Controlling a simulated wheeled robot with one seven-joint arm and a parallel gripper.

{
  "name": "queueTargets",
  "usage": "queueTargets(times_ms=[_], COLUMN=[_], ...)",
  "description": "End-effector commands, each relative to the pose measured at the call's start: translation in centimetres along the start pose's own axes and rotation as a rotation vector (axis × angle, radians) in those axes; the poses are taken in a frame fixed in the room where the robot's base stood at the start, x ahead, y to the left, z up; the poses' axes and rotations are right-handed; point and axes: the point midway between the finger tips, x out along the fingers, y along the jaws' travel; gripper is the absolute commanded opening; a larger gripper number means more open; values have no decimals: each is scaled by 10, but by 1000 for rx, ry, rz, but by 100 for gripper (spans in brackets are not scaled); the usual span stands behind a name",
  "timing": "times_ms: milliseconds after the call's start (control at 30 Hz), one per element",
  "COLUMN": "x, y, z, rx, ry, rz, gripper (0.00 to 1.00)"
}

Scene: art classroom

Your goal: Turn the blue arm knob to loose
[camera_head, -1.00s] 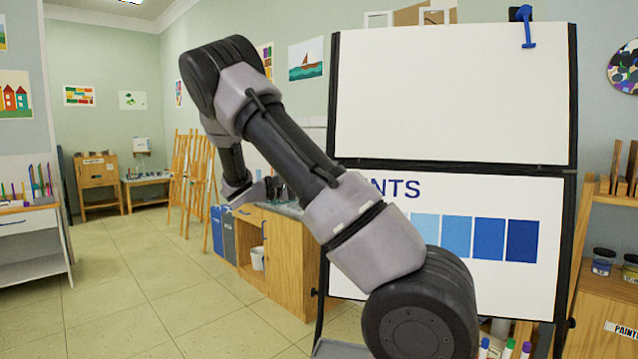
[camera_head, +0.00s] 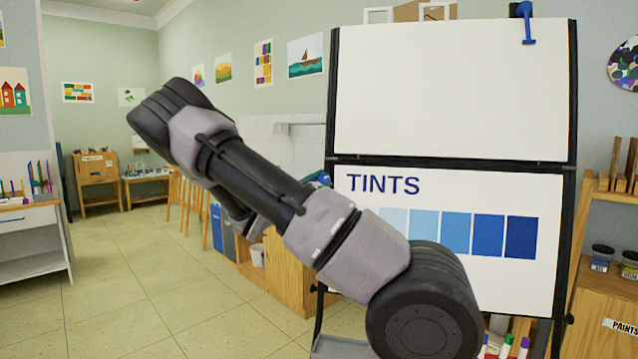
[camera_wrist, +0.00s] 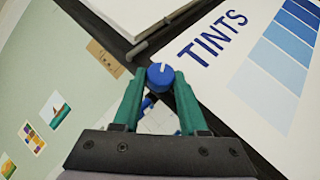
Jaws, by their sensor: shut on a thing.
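The blue arm knob (camera_wrist: 160,76) shows in the wrist view, a round cap with a white mark, beside the dark frame of the easel board. My gripper (camera_wrist: 158,84) has its two green fingers shut on the knob, one on each side. In the head view my arm hides most of the gripper. A small blue-green patch shows at the left edge of the board there, too small to make out. Any label for the knob's positions cannot be read.
The easel holds a blank upper board (camera_head: 450,90) and a lower TINTS board (camera_head: 450,190) with blue swatches. A blue clamp (camera_head: 527,25) sits on its top edge. A wooden cabinet (camera_head: 290,270) stands behind my arm. Open floor (camera_head: 130,290) lies to the left.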

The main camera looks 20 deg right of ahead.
Motion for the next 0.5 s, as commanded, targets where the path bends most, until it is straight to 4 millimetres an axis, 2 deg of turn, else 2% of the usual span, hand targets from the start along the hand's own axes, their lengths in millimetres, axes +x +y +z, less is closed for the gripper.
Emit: queueTargets(times_ms=[300, 333, 367, 400, 500], x=[-1, -1, -1, 0, 0], y=[-1, -1, -1, -1, -1], z=[0, 0, 0, 0, 0], rx=[-3, -3, -3, -3, -2], ry=[1, 1, 1, 1, 1], rz=[0, 0, -1, -1, 0], gripper=[0, 53, 65, 71, 71])
